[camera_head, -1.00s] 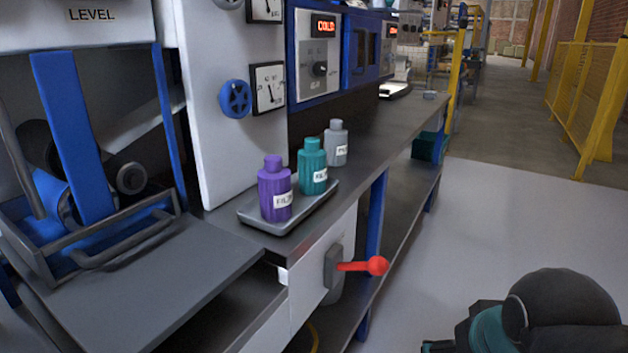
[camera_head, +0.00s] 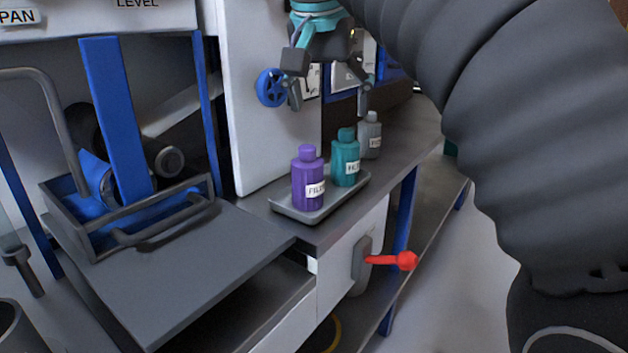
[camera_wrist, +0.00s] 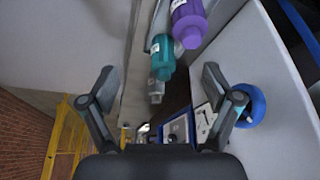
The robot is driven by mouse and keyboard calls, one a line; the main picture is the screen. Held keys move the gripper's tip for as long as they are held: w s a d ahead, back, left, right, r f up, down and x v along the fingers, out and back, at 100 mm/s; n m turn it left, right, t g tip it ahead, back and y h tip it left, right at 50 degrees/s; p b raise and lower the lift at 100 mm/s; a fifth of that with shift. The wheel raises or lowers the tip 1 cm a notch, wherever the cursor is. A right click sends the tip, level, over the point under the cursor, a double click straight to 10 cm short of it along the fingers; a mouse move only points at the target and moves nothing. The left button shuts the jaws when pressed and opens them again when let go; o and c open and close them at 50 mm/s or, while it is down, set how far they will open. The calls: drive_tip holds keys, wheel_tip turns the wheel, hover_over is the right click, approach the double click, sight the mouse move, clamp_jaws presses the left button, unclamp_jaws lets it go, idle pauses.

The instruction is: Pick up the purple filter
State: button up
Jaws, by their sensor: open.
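The purple filter (camera_head: 308,178) is a bottle with a white label, standing upright at the near end of a grey tray (camera_head: 296,213) on the bench. A teal filter bottle (camera_head: 345,158) stands beside it on the tray. My gripper (camera_head: 329,100) is open and empty, above and beyond the purple filter in the head view. In the wrist view the purple filter (camera_wrist: 187,24) is at the top, cut off by the frame edge, ahead of my open fingers (camera_wrist: 157,92). The teal bottle (camera_wrist: 161,56) lies between the finger directions there.
A grey bottle (camera_head: 371,135) stands behind the teal one. A white panel with a blue handwheel (camera_head: 271,87) rises close behind the tray. A red-knobbed lever (camera_head: 405,261) sticks out below the bench.

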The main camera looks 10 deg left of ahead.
approach(306, 148)
drive_tip(key=s+r, duration=0.1)
drive_tip(key=shift+m, duration=0.3)
drive_tip(key=x, duration=0.4)
drive_tip(key=b+x, duration=0.1)
drive_tip(key=x, duration=0.2)
drive_tip(key=shift+w+d+f, duration=0.1)
drive_tip(key=shift+d+f, duration=0.15)
drive_tip(key=shift+f, duration=0.15)
drive_tip(key=shift+w+a+b+x, duration=0.15)
drive_tip(key=shift+b+x, duration=0.25)
drive_tip(key=shift+x, duration=1)
drive_tip(key=shift+w+a+b+x, duration=0.15)
drive_tip(key=shift+b+x, duration=0.2)
drive_tip(key=shift+x, duration=1)
drive_tip(key=shift+r, duration=0.1)
drive_tip(key=c, duration=1.1)
drive_tip(key=shift+c, duration=0.2)
